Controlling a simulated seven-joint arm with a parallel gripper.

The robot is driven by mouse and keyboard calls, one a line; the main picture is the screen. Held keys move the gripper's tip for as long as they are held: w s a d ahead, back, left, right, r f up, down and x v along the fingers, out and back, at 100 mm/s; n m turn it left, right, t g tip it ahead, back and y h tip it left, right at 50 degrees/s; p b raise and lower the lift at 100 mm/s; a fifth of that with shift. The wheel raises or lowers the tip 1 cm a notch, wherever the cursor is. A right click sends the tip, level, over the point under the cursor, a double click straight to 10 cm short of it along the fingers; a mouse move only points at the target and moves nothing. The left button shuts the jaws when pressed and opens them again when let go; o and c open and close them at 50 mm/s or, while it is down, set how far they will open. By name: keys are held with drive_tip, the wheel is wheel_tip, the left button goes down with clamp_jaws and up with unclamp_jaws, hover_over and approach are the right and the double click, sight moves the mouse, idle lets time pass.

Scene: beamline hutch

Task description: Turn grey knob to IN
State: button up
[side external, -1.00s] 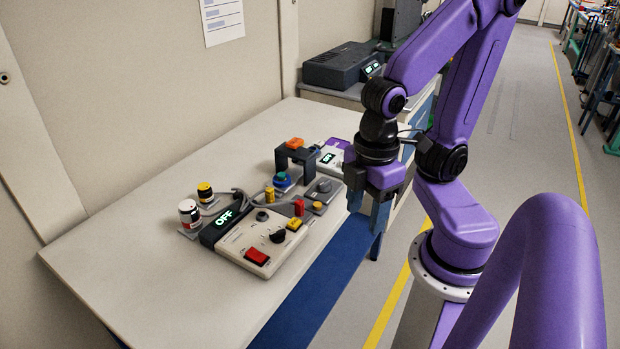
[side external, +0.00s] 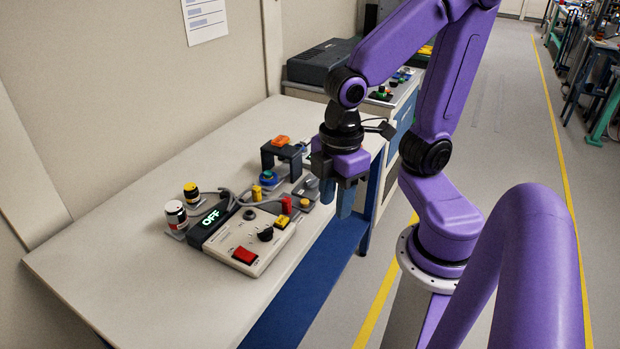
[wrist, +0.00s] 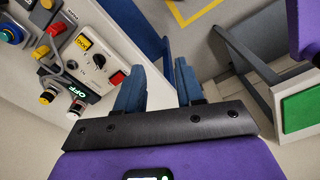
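I cannot tell which one carries the IN mark; the lettering is too small. My gripper (side external: 336,203) hangs over the table's right edge, pointing down, to the right of the box and plate. In the wrist view its blue fingers (wrist: 159,66) are apart with nothing between them.
The box also bears a black knob (side external: 265,234), a red switch (side external: 244,256) and a yellow button (side external: 281,221). A dark bridge with an orange top (side external: 281,141) stands behind the plate. The table's front left is clear.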

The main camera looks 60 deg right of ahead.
drive_tip(key=w+d, duration=0.4)
drive_tip(key=w, duration=0.6)
drive_tip(key=n, duration=0.2)
hover_over(310, 180)
wheel_tip(310, 180, down, 2)
drive_tip(key=f, duration=0.1)
wheel_tip(310, 180, down, 17)
drive_tip(key=shift+w+r, duration=0.1)
clamp_jaws()
